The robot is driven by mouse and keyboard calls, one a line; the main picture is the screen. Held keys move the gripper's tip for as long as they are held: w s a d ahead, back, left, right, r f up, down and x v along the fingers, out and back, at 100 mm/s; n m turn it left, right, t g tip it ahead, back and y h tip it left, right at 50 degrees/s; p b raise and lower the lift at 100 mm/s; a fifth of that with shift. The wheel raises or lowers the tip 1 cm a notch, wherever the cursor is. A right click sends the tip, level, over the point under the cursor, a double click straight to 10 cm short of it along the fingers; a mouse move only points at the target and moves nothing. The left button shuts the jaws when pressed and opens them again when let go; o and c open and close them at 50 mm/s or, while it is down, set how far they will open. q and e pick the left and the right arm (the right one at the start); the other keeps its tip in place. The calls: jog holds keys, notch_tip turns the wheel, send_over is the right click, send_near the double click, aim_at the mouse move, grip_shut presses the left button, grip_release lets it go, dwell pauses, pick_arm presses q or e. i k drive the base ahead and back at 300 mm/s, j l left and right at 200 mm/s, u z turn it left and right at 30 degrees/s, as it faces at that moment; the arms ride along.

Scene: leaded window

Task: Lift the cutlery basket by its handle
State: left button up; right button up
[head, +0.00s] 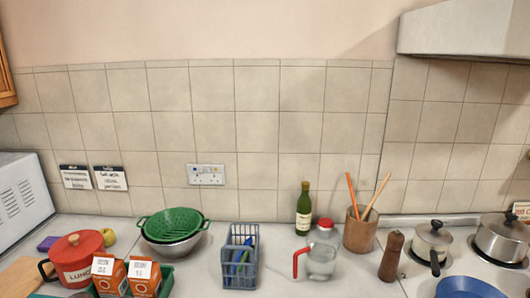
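The cutlery basket (240,257) is a grey-blue open-grid basket standing upright on the countertop, a little left of the middle in the head view. Neither of my grippers shows in the head view, and nothing touches the basket.
A green colander in a metal bowl (172,240) stands left of the basket. A jug with a red handle (320,261) and a green bottle (304,210) stand to its right. Orange cartons (144,278) and a red pot (78,260) are further left. Bare counter (275,250) lies beside the basket.

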aim_at(246, 280)
jog(key=l+u, duration=0.1)
jog(key=l, duration=0.6)
jog(key=k+l+u, duration=0.1)
jog(key=l, duration=0.6)
